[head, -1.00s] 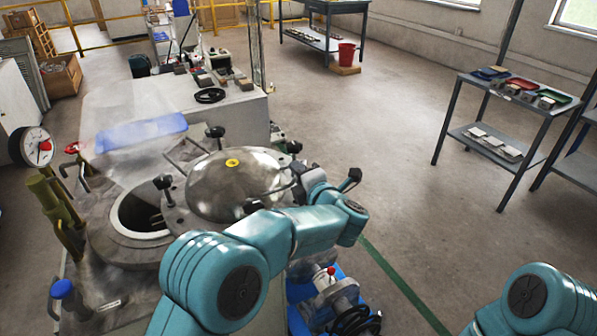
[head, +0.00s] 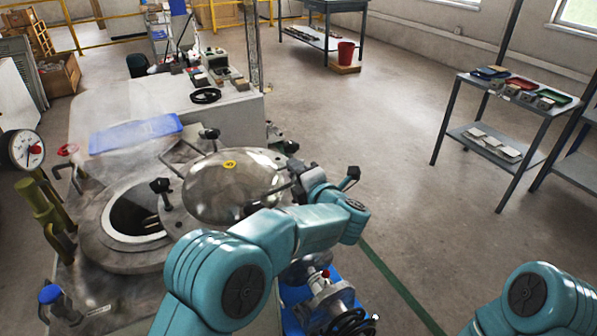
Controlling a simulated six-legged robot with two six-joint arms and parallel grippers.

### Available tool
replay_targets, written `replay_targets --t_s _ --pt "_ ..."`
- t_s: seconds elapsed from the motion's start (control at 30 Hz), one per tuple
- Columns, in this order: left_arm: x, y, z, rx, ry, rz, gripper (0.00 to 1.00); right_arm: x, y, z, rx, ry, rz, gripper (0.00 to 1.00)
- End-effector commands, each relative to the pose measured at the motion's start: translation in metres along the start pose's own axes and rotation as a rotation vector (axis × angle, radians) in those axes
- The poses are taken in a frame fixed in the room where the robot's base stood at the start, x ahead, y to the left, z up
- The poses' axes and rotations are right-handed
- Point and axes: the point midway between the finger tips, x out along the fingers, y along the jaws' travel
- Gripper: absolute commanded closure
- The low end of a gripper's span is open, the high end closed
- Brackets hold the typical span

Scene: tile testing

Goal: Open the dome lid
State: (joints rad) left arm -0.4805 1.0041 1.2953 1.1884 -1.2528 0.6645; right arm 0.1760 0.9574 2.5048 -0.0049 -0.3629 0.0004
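The dome lid (head: 232,187) is a shiny metal dome with a yellow mark on top. It sits swung to the right of the round vessel opening (head: 138,212), whose dark inside shows, partly under a lug with a black knob. My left gripper (head: 285,192) is at the lid's right edge, by a bar or handle there. Its fingers are small and partly hidden by my arm, so I cannot tell whether they are closed on it. My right arm shows at the lower right; its gripper is out of view.
A pressure gauge (head: 22,150) and olive levers stand left of the vessel. A blue tray (head: 136,133) lies behind it. A blue-based valve assembly (head: 328,297) is below my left arm. A shelf rack (head: 505,125) stands at the right; the floor between is clear.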

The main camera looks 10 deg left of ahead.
Motion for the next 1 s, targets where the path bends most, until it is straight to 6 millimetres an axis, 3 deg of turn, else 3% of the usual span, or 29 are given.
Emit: replay_targets --t_s 0.33,0.7,1.0 --pt "-0.004 -0.001 0.003 0.001 -0.002 -0.001 0.68 0.0 0.0 0.0 0.0 0.0 0.0 0.57" --pt "-0.064 -0.001 0.002 0.002 -0.002 0.0 0.68 0.004 0.002 0.0 0.0 0.0 0.0 0.57" --pt "-0.075 0.0 0.001 0.001 0.001 -0.001 0.68 0.004 0.002 0.0 0.0 0.0 0.0 0.57"
